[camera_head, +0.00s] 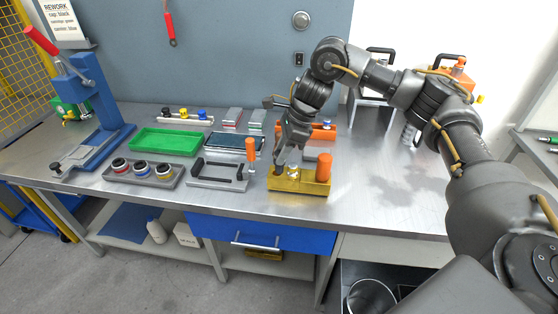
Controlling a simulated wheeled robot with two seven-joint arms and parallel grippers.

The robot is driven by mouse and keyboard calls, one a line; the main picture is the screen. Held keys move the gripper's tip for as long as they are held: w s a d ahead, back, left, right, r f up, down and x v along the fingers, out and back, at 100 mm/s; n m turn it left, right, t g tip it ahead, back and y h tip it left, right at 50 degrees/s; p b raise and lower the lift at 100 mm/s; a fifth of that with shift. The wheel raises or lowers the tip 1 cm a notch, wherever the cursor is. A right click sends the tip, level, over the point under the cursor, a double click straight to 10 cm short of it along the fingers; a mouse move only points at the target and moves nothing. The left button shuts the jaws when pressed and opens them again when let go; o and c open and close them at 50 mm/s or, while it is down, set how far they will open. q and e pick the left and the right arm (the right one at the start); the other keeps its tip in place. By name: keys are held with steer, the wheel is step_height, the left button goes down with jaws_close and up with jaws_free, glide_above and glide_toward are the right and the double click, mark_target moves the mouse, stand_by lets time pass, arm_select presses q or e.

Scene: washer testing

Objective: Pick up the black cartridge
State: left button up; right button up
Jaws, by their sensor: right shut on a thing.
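My right gripper (291,160) points down over the left part of the gold fixture block (313,188). It is shut on a small dark thing, which I take to be the black cartridge (279,169). The fingers hide most of it, and its dark colour blends with them. It sits low at the fixture's top; I cannot tell whether it still touches the block. A small pale metallic part shows beside the fingertips. My left gripper is not in view.
An orange-handled clamp (324,168) stands on the fixture's right side. To the left are a grey tray with a black handle (217,182), a tray of round parts (142,178), a green tray (165,141) and a blue press (93,105). The bench right of the fixture is clear.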

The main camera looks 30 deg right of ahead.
steer(key=s+a+r, duration=0.1)
steer(key=s+r, duration=0.2)
steer(key=s, duration=0.2)
steer(key=s+a+r+b, duration=0.1)
steer(key=s+r, duration=0.2)
steer(key=s, duration=0.3)
steer(key=shift+a+r, duration=0.2)
steer(key=shift+r, duration=0.1)
